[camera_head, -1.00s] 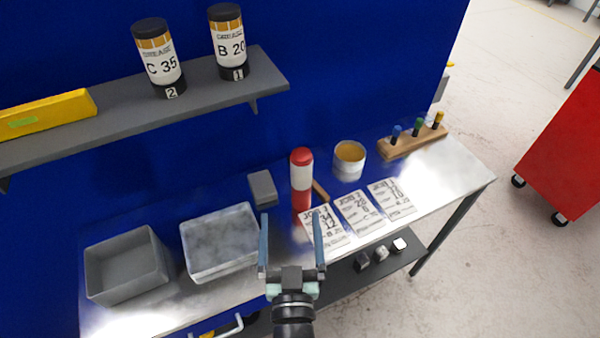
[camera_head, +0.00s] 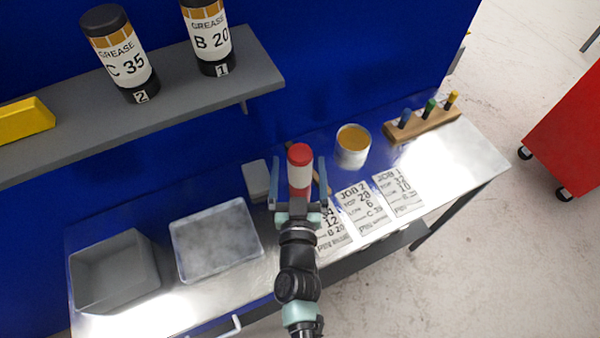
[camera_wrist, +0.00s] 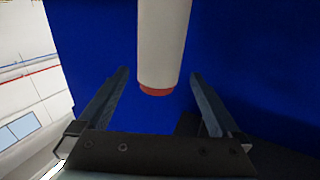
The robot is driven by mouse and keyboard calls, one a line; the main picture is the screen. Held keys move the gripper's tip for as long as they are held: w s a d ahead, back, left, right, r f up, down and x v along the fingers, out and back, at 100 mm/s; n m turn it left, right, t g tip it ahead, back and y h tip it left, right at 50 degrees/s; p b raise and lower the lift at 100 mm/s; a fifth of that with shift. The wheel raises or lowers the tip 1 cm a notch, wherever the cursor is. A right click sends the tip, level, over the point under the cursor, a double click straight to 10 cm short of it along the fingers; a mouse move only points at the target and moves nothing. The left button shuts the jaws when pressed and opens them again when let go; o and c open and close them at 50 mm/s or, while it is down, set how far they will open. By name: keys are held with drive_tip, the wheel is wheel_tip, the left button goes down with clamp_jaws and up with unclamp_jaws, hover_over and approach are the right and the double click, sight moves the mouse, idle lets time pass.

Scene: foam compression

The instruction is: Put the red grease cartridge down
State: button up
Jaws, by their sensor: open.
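The red grease cartridge (camera_head: 300,167), red at the top with a white band, stands upright on the metal bench. Its lower part is hidden behind my gripper in the head view. My gripper (camera_head: 301,182) is open, with one finger on each side of the cartridge. In the wrist view the white cartridge body (camera_wrist: 163,40) with a red end shows between and beyond the open fingers of my gripper (camera_wrist: 158,85). I see a gap between each finger and the cartridge there.
A grey block (camera_head: 256,180) stands just left of the cartridge, and an open tin (camera_head: 352,152) to its right. Job cards (camera_head: 361,208) lie on the bench. A grey bin (camera_head: 113,272) and a pale tray (camera_head: 216,243) stand left. A shelf (camera_head: 185,78) with grease cans is above.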

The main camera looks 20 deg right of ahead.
sight(300, 144)
drive_tip(key=shift+x, duration=3)
drive_tip(key=shift+s+d+r, duration=0.1)
drive_tip(key=shift+r, duration=0.05)
clamp_jaws()
drive_tip(key=shift+r, duration=0.1)
